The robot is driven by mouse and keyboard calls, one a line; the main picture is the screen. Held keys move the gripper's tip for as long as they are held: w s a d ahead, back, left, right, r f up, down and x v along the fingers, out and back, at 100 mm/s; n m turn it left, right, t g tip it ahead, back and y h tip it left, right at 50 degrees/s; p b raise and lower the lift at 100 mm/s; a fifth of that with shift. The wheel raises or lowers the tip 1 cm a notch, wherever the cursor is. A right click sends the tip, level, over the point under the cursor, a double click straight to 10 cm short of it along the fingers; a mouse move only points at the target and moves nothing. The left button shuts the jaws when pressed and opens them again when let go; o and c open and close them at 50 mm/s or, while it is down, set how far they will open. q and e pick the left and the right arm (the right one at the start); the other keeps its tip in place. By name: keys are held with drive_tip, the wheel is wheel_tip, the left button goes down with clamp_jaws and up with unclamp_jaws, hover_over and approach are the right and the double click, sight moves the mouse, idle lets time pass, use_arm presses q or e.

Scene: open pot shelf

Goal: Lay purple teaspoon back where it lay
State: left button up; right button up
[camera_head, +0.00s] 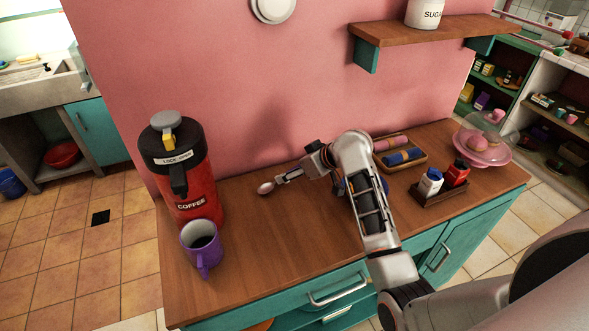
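A teaspoon (266,187) with a pinkish-mauve bowl is over the middle of the wooden counter, its bowl pointing left. My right gripper (286,178) is at its handle end, low over the counter, and appears shut on it. The handle is mostly hidden by the fingers. I cannot tell whether the spoon touches the wood. A purple mug (203,246) with dark liquid stands at the front left of the counter. My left gripper is out of view.
A red coffee urn (184,172) stands behind the mug. A wooden tray (415,165) with pink and blue rolls, a caddy (437,195) with white and red shakers, and a pink cake stand (484,157) are at the right. The counter's front middle is clear.

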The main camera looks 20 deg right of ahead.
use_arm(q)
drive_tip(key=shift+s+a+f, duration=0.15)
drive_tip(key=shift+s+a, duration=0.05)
use_arm(e)
drive_tip(key=shift+f, duration=0.15)
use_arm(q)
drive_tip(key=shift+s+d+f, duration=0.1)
use_arm(e)
drive_tip(key=shift+f, duration=0.4)
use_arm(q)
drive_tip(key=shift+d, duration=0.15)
use_arm(e)
drive_tip(key=o, duration=1.1)
drive_tip(key=shift+c, duration=0.2)
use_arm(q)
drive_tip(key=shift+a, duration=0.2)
use_arm(e)
drive_tip(key=shift+r, duration=0.1)
drive_tip(key=shift+s+d+r, duration=0.15)
drive_tip(key=shift+s+r, duration=0.05)
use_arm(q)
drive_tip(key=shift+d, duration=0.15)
use_arm(e)
drive_tip(key=v, duration=1.1)
drive_tip(key=shift+s, duration=0.2)
